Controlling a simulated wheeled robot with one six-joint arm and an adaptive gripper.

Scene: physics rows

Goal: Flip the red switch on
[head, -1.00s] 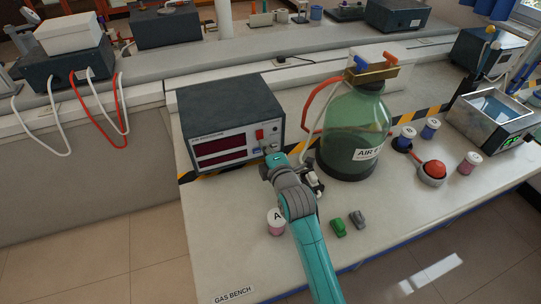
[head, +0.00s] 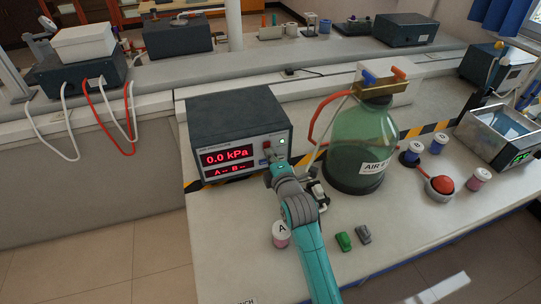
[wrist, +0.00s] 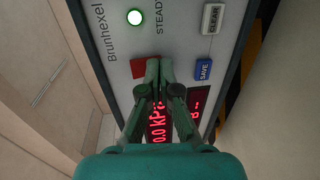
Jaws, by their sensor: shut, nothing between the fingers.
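The red switch (wrist: 140,68) is on the front panel of the dark meter box (head: 238,118), partly hidden behind my fingertips in the wrist view. In the head view the red switch (head: 266,145) shows just above my gripper (head: 270,165). The meter's display (head: 227,156) is lit and reads 0.0 kPa, with A and B lines below. A green lamp (wrist: 134,17) glows on the panel. My gripper (wrist: 158,66) is shut and empty, its tips at the switch's edge; I cannot tell whether they touch it.
A blue SAVE button (wrist: 203,69) and a grey CLEAR button (wrist: 212,18) are close by on the panel. A green glass bottle (head: 362,135) stands right of the meter. A jar marked A (head: 281,235) and small green (head: 343,241) and grey (head: 363,235) weights are near my arm.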

